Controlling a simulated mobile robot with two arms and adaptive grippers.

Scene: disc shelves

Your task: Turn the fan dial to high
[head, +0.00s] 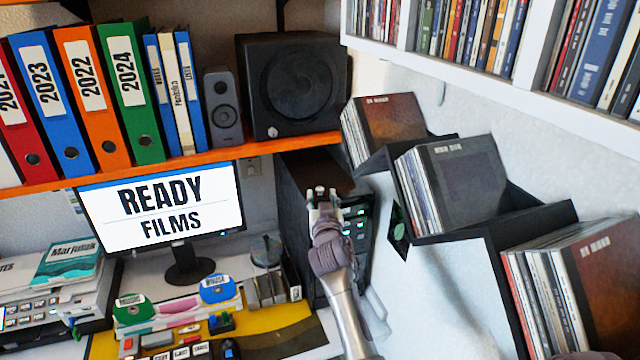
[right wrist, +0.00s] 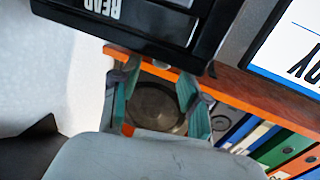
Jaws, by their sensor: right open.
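My right gripper (head: 322,193) is open and empty in the head view, raised in front of a dark computer tower (head: 295,210) under the shelf's right end. Green-lit controls (head: 356,222) show on the tower's front, just right of the gripper. No dial marked for a fan can be made out. In the right wrist view, turned upside down, the two fingers of the gripper (right wrist: 157,78) stand apart. My left gripper is not in view.
An orange shelf (head: 235,163) above holds binders and a black speaker (head: 292,85). A monitor (head: 160,210) stands left of the gripper. Disc racks (head: 462,185) step down the right wall. The desk below is crowded with small items.

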